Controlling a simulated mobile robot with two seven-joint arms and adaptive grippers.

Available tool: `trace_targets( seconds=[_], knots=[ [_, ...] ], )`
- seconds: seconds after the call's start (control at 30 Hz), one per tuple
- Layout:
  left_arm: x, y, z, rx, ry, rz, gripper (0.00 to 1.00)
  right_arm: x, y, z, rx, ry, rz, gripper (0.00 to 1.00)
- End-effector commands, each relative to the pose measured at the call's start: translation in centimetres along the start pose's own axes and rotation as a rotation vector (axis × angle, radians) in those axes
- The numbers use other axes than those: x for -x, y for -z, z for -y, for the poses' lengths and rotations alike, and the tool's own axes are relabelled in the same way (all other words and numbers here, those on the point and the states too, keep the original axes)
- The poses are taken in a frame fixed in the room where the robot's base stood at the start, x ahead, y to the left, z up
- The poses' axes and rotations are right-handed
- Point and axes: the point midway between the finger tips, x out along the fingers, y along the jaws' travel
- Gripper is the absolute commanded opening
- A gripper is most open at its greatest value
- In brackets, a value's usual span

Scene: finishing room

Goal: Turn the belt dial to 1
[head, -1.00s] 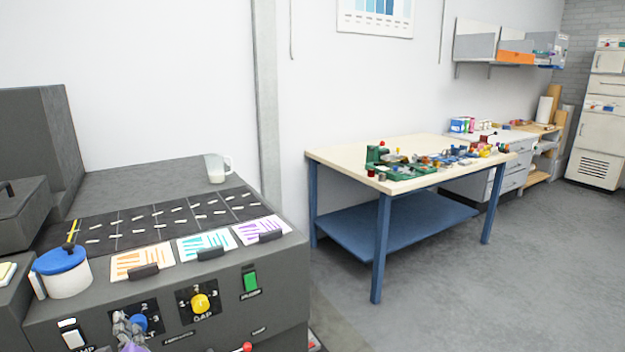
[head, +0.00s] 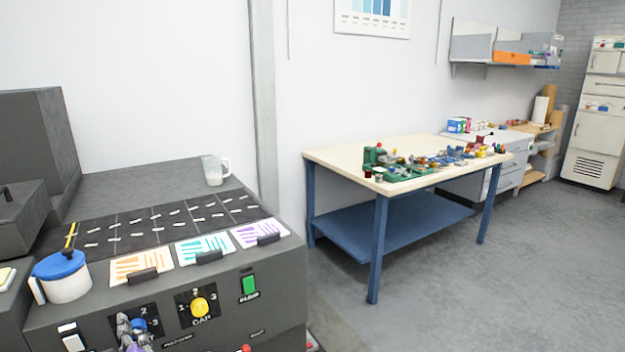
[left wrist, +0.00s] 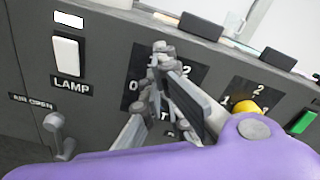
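The belt dial is a blue knob (head: 139,325) on a black plate on the front of the dark grey machine (head: 270,310). Only part of it shows in the head view, and its label is mostly covered. My left gripper (head: 124,326) is right in front of the dial and overlaps its left side. In the left wrist view the gripper (left wrist: 158,72) covers the dial's plate (left wrist: 187,70); 0 and 2 show there, but the knob and the 1 are hidden. I cannot tell whether the fingers touch the knob or how far apart they are. My right gripper is not in view.
Right of the dial are a yellow GAP knob (head: 200,307) and a green switch (head: 249,286). To its left is a white LAMP switch (left wrist: 66,56), with a grey lever (left wrist: 57,130) below. A blue-lidded pot (head: 66,282) stands on the machine's top edge.

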Motion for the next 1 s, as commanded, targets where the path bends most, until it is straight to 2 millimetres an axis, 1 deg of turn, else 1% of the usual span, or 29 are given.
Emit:
trace_targets(
  seconds=[0.03, 0.17, 0.23, 0.6, 0.7, 0.8, 1.0],
  knots=[
    [-0.1, -0.7, 0.1, -0.001, -0.001, 0.007, 0.00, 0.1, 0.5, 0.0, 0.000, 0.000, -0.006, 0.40],
    [-0.1, -0.8, 0.1, -0.001, 0.000, 0.007, 0.00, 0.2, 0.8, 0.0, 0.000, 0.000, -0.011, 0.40],
    [0.3, -0.7, 0.1, -0.001, 0.000, 0.006, 0.00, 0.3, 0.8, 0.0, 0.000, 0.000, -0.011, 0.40],
    [4.7, -0.6, 0.1, 0.000, 0.002, 0.004, 0.00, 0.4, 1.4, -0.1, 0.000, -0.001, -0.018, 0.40],
    [5.5, -0.6, 0.2, 0.000, 0.003, 0.004, 0.00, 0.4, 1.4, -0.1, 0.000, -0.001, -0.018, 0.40],
    [6.0, -0.6, 0.2, 0.001, 0.003, 0.005, 0.00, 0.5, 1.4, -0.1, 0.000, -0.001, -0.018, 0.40],
    [6.0, -0.6, 0.2, 0.001, 0.003, 0.005, 0.00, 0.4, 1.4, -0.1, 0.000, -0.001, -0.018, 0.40]
  ],
)
